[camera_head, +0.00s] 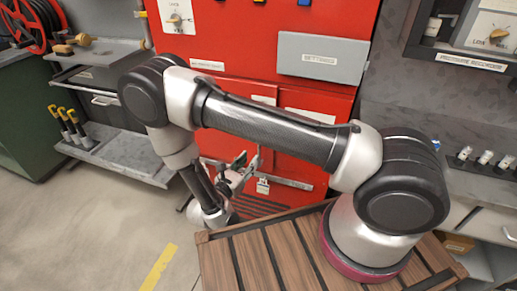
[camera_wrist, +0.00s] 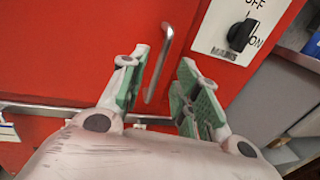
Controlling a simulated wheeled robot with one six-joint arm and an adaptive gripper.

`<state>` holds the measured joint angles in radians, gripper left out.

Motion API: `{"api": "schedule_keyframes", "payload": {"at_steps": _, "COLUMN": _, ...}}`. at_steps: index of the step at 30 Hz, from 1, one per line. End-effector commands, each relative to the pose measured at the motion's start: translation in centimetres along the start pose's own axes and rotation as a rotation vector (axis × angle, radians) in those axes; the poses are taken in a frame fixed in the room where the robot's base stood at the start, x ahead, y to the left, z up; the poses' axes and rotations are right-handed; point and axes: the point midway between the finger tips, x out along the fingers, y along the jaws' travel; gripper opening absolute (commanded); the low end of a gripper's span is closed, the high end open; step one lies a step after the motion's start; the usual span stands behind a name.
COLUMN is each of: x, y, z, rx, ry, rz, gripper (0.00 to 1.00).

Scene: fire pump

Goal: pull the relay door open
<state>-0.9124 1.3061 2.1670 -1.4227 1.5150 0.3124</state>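A red door panel (camera_wrist: 80,50) with a slim metal bar handle (camera_wrist: 160,62) fills much of the wrist view. No label naming it as the relay door is legible. My gripper (camera_wrist: 164,60) is open, with its green-padded fingers on either side of the handle in the picture. A gap shows between the handle and each finger, and I cannot tell how deep it sits between them. In the head view my gripper (camera_head: 240,172) is low in front of the red cabinet (camera_head: 235,92). My arm hides part of the cabinet's front, and the handle is not clear there.
A mains switch plate (camera_wrist: 238,35) with a black knob is right of the handle. A metal rail (camera_wrist: 45,110) runs below it. A grey settings box (camera_head: 322,58) juts from the cabinet. A shelf with tools (camera_head: 118,150) stands left; the floor (camera_head: 100,225) before it is clear.

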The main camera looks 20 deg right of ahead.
Motion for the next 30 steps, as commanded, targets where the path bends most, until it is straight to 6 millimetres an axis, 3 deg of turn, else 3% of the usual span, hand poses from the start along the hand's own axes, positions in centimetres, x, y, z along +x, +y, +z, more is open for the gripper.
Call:
{"api": "schedule_keyframes", "payload": {"at_steps": 13, "x": 6.6, "y": -0.3, "z": 0.2, "rx": 0.014, "ry": -0.005, "rz": -0.011, "gripper": 0.32}}
{"api": "schedule_keyframes", "payload": {"at_steps": 25, "x": 7.7, "y": -0.2, "z": 0.2, "rx": 0.014, "ry": -0.005, "rz": -0.008, "gripper": 0.32}}
{"api": "schedule_keyframes", "payload": {"at_steps": 30, "x": 7.7, "y": -0.2, "z": 0.2, "rx": 0.014, "ry": -0.005, "rz": -0.008, "gripper": 0.03}}
